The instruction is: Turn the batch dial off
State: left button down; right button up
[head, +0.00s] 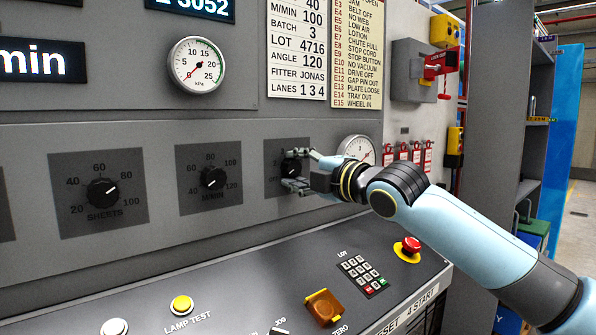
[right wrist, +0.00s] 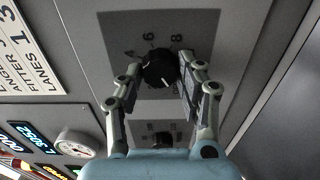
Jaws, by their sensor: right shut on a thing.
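The batch dial (head: 290,167) is a black round knob on a dark square plate in the grey panel, right of the M/MIN dial. Part of its markings shows, with what looks like OFF at the lower left; my gripper hides the rest. In the right wrist view the knob (right wrist: 160,69) has a white pointer line, and the figures 4, 6 and 8 show near it. My right gripper (head: 296,171) is shut on the batch dial, one finger above and one below it in the head view. My left gripper is not in view.
The SHEETS dial (head: 102,193) and the M/MIN dial (head: 214,178) sit to the left. Below, the sloping console carries a red stop button (head: 408,246), a keypad (head: 363,275) and an orange cover (head: 323,306).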

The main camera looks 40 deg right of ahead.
jog(key=shift+f, duration=0.1)
jog(key=o, duration=1.1)
jog(key=shift+o, duration=0.2)
jog(key=shift+s, duration=0.1)
jog(key=s, duration=0.7)
jog(key=shift+s+d, duration=0.15)
jog(key=shift+d, duration=0.15)
